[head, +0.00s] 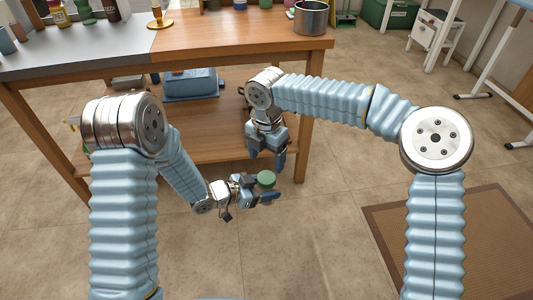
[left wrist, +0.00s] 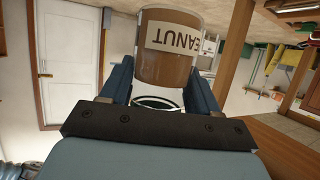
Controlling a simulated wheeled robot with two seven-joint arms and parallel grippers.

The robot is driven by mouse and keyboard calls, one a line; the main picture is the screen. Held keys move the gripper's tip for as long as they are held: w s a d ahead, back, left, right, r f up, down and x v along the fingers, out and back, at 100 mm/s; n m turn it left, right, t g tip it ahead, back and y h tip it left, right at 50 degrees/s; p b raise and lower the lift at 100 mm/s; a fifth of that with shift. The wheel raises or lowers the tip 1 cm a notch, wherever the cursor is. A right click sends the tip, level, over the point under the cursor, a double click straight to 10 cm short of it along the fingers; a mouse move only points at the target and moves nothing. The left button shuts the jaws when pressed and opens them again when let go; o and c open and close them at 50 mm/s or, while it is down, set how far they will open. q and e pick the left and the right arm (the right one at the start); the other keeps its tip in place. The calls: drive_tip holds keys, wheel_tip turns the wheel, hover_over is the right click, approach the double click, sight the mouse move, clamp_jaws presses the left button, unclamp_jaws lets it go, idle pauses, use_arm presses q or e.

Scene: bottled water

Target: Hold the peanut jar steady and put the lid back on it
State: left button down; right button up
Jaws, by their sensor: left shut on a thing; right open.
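The peanut jar (left wrist: 168,60) is clear with brown contents and a pale label, which reads upside down in the left wrist view. My left gripper (head: 264,190) is shut on the jar, with one finger on each side. In the head view the green lid (head: 266,177) shows as a round disc over the jar's place, at the left fingers. The jar's body is mostly hidden there. I cannot tell whether the lid is fully seated. My right gripper (head: 267,160) is open, pointing down just above and behind the lid, apart from it as far as I can tell.
A wooden table (head: 225,46) with a low shelf (head: 225,143) stands behind the grippers. A blue case (head: 190,84) lies on the shelf, and a metal pot (head: 311,17) stands on the tabletop. The floor in front is clear, with a brown mat (head: 490,235) at right.

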sight(267, 177)
drive_tip(key=shift+f, duration=3.6)
drive_tip(key=c, duration=1.1)
drive_tip(key=m, duration=1.3)
drive_tip(key=shift+m, duration=0.4)
drive_tip(key=o, duration=1.2)
